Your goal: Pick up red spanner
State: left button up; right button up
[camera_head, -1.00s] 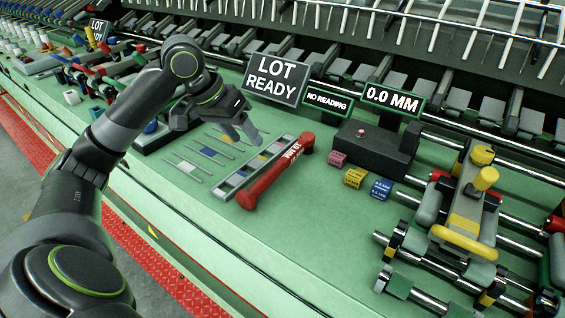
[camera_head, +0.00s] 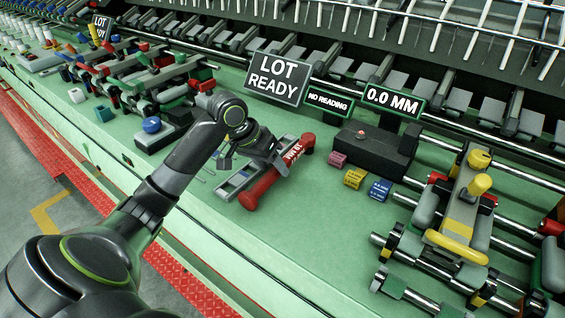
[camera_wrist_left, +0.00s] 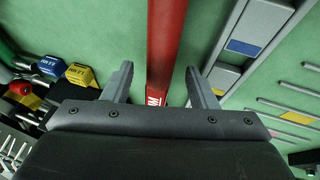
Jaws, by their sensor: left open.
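The red spanner (camera_head: 262,188), a red bar with white lettering, lies on the green bench beside a grey slotted rack (camera_head: 236,181). My left gripper (camera_head: 281,166) is over the spanner's lettered upper part in the head view and partly covers it. In the left wrist view the red spanner (camera_wrist_left: 166,42) runs between the two spread fingers of my left gripper (camera_wrist_left: 160,82), with a gap on each side. The gripper is open and empty. The spanner's lower part in that view is hidden by the gripper body. My right gripper is not in view.
Pink, yellow and blue blocks (camera_head: 354,178) sit right of the spanner, by a black gauge box (camera_head: 372,150). The LOT READY sign (camera_head: 274,78) stands behind. A yellow-handled fixture (camera_head: 464,205) is at the right. The bench front is clear.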

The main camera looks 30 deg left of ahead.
pick_arm(q)
jog(key=shift+x, duration=0.85)
jog(key=shift+r, duration=0.1)
grip_shut()
